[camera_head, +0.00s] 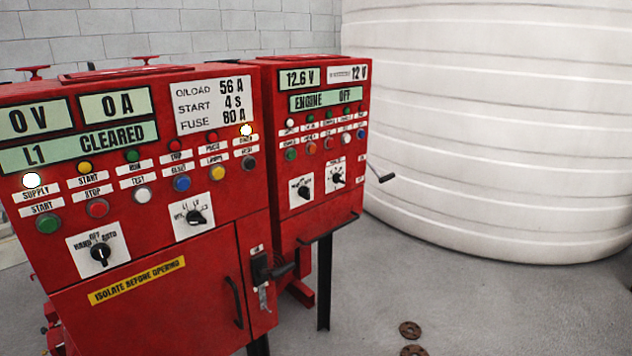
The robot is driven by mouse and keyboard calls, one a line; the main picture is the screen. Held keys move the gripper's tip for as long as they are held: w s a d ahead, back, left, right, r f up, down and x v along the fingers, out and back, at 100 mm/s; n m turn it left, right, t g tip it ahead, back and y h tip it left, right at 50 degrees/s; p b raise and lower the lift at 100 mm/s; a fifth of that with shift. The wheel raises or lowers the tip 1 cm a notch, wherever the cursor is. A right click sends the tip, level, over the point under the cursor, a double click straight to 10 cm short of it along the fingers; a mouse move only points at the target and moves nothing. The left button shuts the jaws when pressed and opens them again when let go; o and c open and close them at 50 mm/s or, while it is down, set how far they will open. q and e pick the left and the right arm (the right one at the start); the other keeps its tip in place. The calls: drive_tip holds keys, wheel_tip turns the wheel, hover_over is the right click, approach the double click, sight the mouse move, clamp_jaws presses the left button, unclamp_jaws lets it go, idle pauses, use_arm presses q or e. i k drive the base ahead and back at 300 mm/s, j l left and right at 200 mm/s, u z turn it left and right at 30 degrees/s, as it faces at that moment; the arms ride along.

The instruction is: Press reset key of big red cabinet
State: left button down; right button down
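The big red cabinet (200,285) stands at the left and fills much of the head view. The small label over the blue button seems to read RESET. The display (78,147) reads "L1 CLEARED", with "0 V" and "0 A" above it. Neither of my grippers is in view.
A smaller red cabinet (318,220) stands close at the right on dark legs, with a crank handle (381,172) sticking out. A black isolator handle (270,268) projects from the big cabinet. A large white tank (500,120) stands behind. Grey floor (520,310) is open at the right.

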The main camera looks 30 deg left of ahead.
sight(183, 183)
drive_tip(key=u, duration=1.8)
